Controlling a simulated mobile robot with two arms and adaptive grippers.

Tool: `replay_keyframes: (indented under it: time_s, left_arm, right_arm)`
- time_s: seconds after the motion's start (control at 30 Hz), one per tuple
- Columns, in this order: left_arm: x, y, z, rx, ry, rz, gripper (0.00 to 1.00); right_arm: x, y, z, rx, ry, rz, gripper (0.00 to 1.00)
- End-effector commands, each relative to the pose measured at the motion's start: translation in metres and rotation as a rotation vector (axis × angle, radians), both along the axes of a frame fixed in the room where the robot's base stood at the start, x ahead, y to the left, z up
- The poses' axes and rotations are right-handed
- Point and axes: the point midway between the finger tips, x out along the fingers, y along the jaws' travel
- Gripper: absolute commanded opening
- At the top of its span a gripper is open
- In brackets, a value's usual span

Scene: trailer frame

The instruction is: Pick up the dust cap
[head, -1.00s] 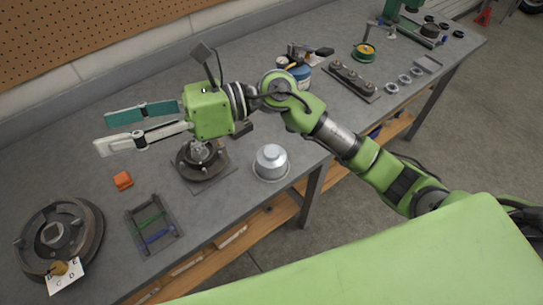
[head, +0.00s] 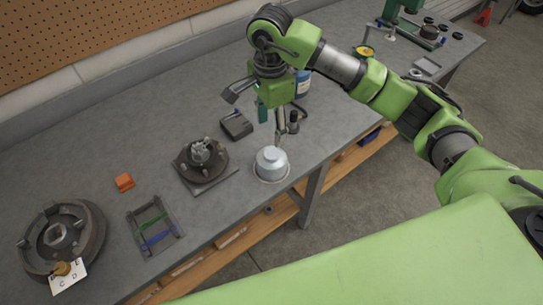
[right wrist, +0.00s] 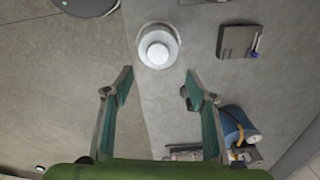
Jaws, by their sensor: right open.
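The dust cap, a silver domed cap with a small raised top (head: 271,163), sits on the grey workbench near its front edge. In the right wrist view the cap (right wrist: 158,48) lies ahead of my fingertips, centred between them sideways. My right gripper (head: 272,122) points down above the bench, just behind the cap in the head view. Its two teal-padded fingers are spread with nothing between them, as the right wrist view also shows at the gripper (right wrist: 158,79). The fingers are apart from the cap. My left gripper is not in view.
A hub on a square plate (head: 203,158) stands left of the cap. A dark box (head: 236,125) lies behind it, and a blue can (head: 302,82) is behind my gripper. An orange block (head: 124,182), a small rack (head: 155,226) and a brake drum (head: 60,237) are further left.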

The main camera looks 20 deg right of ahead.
Motion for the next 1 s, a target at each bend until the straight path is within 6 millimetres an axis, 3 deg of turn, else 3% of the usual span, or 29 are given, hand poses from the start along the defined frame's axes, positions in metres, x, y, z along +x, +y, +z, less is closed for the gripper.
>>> replay_keyframes:
  time_s: [0.23,0.4,0.67,0.8,1.0]
  left_arm:
    - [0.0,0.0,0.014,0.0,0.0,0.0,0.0]
    - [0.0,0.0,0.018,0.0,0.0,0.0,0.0]
    - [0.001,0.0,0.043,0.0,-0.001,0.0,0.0]
    - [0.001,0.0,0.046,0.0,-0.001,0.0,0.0]
    - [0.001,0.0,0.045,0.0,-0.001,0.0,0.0]
  right_arm:
    - [-0.001,0.001,-0.04,0.003,0.003,-0.002,0.52]
    - [-0.001,0.001,-0.05,0.003,0.002,0.0,0.52]
    - [-0.006,0.001,-0.078,0.004,0.005,-0.001,0.52]
    - [-0.005,0.001,-0.095,0.005,0.002,-0.001,0.52]
    - [-0.004,0.0,-0.1,0.003,-0.001,0.0,0.52]
